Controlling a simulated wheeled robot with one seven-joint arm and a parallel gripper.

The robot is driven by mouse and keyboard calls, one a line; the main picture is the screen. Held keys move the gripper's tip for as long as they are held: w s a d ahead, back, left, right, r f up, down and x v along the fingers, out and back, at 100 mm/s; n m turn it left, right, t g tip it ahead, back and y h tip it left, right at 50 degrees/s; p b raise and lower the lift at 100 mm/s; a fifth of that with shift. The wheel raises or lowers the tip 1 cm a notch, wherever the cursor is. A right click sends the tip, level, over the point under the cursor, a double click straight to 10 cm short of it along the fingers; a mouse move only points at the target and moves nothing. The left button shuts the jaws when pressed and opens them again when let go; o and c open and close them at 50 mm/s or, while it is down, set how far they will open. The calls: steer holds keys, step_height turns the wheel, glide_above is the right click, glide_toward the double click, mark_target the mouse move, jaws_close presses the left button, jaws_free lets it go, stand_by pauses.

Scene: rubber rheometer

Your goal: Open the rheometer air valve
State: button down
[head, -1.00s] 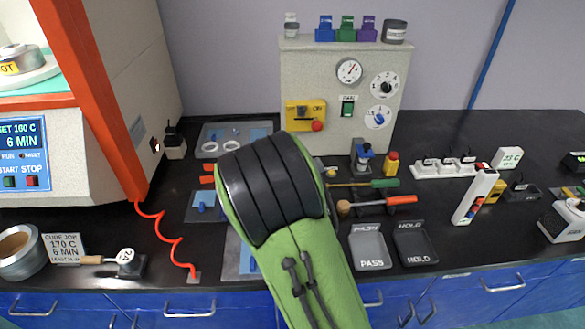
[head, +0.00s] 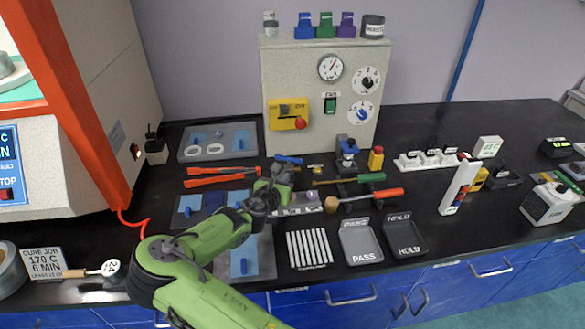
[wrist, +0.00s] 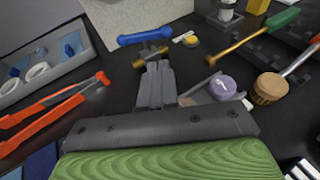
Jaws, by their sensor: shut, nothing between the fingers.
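The air valve has a blue lever handle (head: 288,159) and lies on the black bench in front of the cream panel box. In the wrist view, the blue handle (wrist: 145,36) lies crosswise above a brass valve body (wrist: 150,54). My gripper (head: 282,170) is just on the near side of the valve, low over the bench. In the wrist view my gripper (wrist: 155,66) has its fingers together and empty, with the tips at or very close to the brass body. I cannot tell whether they touch it. The fingers partly hide the brass body.
The cream panel box (head: 315,85) with gauge and dials stands behind. Orange-handled tongs (head: 220,176) lie left. PASS (head: 361,242) and HOLD (head: 404,234) trays are nearer.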

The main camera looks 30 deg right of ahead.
mark_target(301, 162)
steer(key=x, duration=0.2)
steer(key=b+x, duration=0.1)
steer(key=x, duration=0.5)
steer(key=shift+d+r+b, duration=0.2)
steer(key=shift+r+b, duration=0.05)
steer(key=shift+b, duration=0.15)
steer(key=shift+w+d, duration=0.3)
steer(key=shift+r, duration=0.15)
steer(key=p, duration=0.3)
steer(key=shift+s+d+r, duration=0.15)
steer(key=shift+d+r, duration=0.1)
steer(key=shift+d, duration=0.15)
steer(key=d+p, duration=0.1)
steer(key=p, duration=0.1)
steer(key=shift+p, duration=0.4)
steer(key=shift+d+f+p, duration=0.25)
steer(key=shift+p, duration=0.05)
steer(key=shift+f, duration=0.1)
